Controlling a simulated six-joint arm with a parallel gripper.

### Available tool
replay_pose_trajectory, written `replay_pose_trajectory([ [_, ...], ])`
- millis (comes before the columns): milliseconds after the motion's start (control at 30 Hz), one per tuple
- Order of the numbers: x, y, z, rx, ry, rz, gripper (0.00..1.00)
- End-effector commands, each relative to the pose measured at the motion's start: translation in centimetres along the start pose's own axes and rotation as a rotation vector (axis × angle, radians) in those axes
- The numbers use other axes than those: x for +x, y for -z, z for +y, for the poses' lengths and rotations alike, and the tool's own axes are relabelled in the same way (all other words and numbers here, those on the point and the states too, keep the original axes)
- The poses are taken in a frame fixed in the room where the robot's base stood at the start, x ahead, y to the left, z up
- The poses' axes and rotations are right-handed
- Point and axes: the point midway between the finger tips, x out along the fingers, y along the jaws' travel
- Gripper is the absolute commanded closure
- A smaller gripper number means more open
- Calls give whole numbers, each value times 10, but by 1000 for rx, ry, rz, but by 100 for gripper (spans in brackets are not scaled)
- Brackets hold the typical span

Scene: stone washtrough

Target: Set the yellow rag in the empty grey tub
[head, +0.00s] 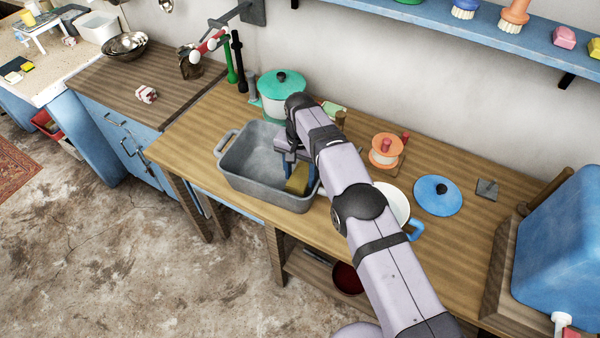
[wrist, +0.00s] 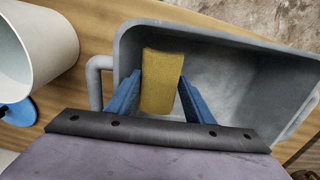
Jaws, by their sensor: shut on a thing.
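The yellow rag (head: 298,179) is a small dull-yellow block shape between my gripper's blue fingers; it also shows in the wrist view (wrist: 161,82). My gripper (head: 298,172) points down inside the grey tub and is shut on the rag. The grey tub (head: 240,177) stands on the wooden table, and its bare interior shows in the wrist view (wrist: 215,75). The rag is within the tub's outline, near its right end. I cannot tell whether it touches the tub floor. My arm hides part of the tub's right side.
A green pot (head: 280,92) stands behind the tub. A white pan (head: 392,203) with a blue handle and a blue lid (head: 438,195) lie to the right. An orange spool-like thing (head: 386,150) stands behind my arm. The table's front edge is close to the tub.

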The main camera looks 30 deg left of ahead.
Motion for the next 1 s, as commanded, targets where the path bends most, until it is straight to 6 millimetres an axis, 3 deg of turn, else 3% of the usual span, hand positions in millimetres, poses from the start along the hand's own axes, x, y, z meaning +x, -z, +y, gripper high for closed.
replay_pose_trajectory([
  [700,12,0,0,0,0,0,77],
  [733,12,0,0,0,0,0,45],
  [1000,12,0,0,0,0,0,45],
])
